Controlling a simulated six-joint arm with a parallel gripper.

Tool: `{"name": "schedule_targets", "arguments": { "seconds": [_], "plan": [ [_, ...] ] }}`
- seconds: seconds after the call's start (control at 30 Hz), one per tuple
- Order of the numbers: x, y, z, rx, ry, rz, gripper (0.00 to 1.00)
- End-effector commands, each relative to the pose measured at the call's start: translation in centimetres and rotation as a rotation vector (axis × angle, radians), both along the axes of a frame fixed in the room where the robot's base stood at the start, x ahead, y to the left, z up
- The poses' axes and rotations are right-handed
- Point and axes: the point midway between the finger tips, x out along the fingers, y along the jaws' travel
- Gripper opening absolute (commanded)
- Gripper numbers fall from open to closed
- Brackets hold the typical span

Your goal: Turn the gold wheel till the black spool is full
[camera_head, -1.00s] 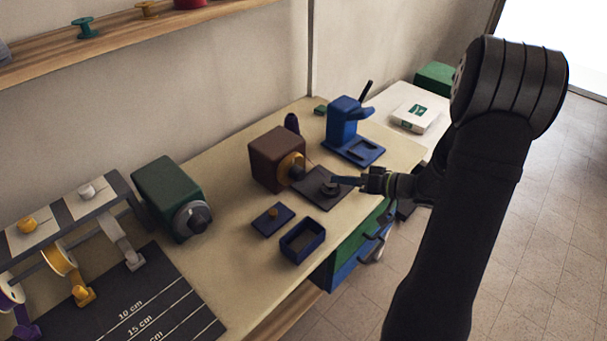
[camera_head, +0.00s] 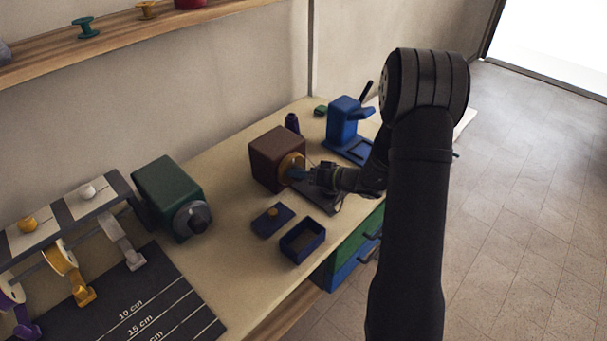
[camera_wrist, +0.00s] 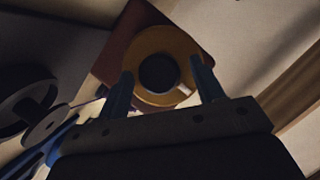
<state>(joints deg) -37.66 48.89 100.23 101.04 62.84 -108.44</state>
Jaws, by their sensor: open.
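The gold wheel (camera_head: 289,163) is on the front of a brown box (camera_head: 269,153). In the wrist view the gold wheel (camera_wrist: 181,47) has a dark round hub and a small pale part at its lower right. My gripper (camera_head: 297,174) is at the wheel's face. In the wrist view my gripper (camera_wrist: 163,85) is open, one finger on each side of the hub; contact cannot be told. Dark discs, seemingly the black spool (camera_wrist: 46,126), are at the left of the wrist view. My gripper hides the spool in the head view, and its fill cannot be told.
A blue press-like device (camera_head: 344,122) stands behind my arm. A blue open box (camera_head: 302,240) and a small blue plate with a gold knob (camera_head: 272,213) lie in front. A green box with a grey wheel (camera_head: 170,190) is at left.

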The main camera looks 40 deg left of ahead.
Motion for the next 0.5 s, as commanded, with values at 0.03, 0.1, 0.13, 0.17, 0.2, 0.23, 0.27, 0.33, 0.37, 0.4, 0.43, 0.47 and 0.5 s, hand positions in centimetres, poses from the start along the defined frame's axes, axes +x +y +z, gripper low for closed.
{"name": "schedule_targets", "arguments": {
  "seconds": [0.03, 0.1, 0.13, 0.17, 0.2, 0.23, 0.27, 0.33, 0.37, 0.4, 0.43, 0.47, 0.5],
  "plan": [
    [0.01, -0.01, 0.01, 0.000, 0.000, 0.000, 0.61],
    [0.01, -0.01, 0.01, 0.000, 0.000, 0.000, 0.61],
    [0.01, -0.01, 0.01, 0.000, 0.000, 0.000, 0.59],
    [0.01, -0.01, 0.01, 0.000, 0.000, 0.000, 0.54],
    [0.01, -0.02, 0.02, 0.000, 0.000, 0.000, 0.46],
    [0.01, -0.02, 0.02, 0.000, 0.000, 0.000, 0.40],
    [0.01, -0.02, 0.02, 0.000, 0.000, 0.000, 0.34],
    [0.01, -0.02, 0.02, 0.000, 0.000, 0.000, 0.20],
    [0.01, -0.02, 0.02, 0.000, 0.000, 0.000, 0.17],
    [0.01, -0.03, 0.02, 0.000, 0.000, 0.000, 0.17],
    [0.01, -0.03, 0.02, 0.000, 0.001, 0.000, 0.17],
    [0.01, -0.03, 0.02, 0.000, 0.002, 0.000, 0.17],
    [0.01, -0.03, 0.02, 0.000, 0.004, 0.000, 0.17]
  ]
}}
